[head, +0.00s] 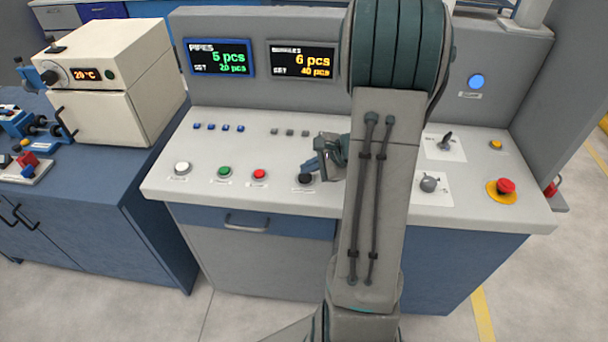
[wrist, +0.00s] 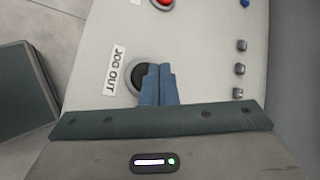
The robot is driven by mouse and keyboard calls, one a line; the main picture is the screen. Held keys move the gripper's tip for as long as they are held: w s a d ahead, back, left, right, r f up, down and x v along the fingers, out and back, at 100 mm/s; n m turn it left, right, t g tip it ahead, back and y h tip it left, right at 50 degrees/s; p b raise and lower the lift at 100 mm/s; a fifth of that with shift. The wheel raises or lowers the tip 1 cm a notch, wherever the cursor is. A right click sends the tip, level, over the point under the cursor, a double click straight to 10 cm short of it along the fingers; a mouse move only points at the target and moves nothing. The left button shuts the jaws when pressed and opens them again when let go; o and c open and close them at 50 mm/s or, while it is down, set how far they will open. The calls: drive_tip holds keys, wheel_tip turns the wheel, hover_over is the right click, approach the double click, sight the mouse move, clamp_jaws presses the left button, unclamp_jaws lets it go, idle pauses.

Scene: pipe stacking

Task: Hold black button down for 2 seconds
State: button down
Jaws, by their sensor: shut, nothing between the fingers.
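The black button (head: 305,179) sits on the grey sloped console top, right of the red button. In the wrist view the black button (wrist: 140,78) is partly covered by the blue fingertips, beside a label reading "JOG OUT". My gripper (head: 312,166) is shut with nothing between its fingers. In the wrist view my gripper (wrist: 160,72) has its fingertips over the right part of the button. I cannot tell whether they touch it or whether it is pressed in.
A red button (head: 260,174), a green button (head: 225,171) and a white button (head: 182,168) stand to the left. A grey knob (head: 429,183) and a red emergency stop (head: 505,186) stand to the right. Two display screens (head: 218,57) are on the back panel.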

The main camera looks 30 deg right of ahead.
sight(309, 178)
drive_tip(key=shift+r, duration=0.1)
drive_tip(key=shift+r+p, duration=1.65)
drive_tip(key=shift+r, duration=0.85)
drive_tip(key=shift+f, duration=0.1)
drive_tip(key=s+a+r+n+g, duration=0.2)
drive_tip(key=s+a+r+n, duration=0.25)
drive_tip(key=a, duration=0.25)
drive_tip(key=s+a+r+n+g, duration=0.2)
drive_tip(key=s+a+r+n, duration=0.15)
drive_tip(key=a+n, duration=0.25)
drive_tip(key=s+a+r+n+h, duration=0.1)
drive_tip(key=s+r+n+h, duration=0.1)
drive_tip(key=s+n, duration=0.2)
drive_tip(key=s+a+r+n+h, duration=0.1)
drive_tip(key=s+r+n+h, duration=0.1)
drive_tip(key=s+n, duration=0.3)
drive_tip(key=shift+s+h, duration=0.7)
drive_tip(key=shift+h, duration=0.1)
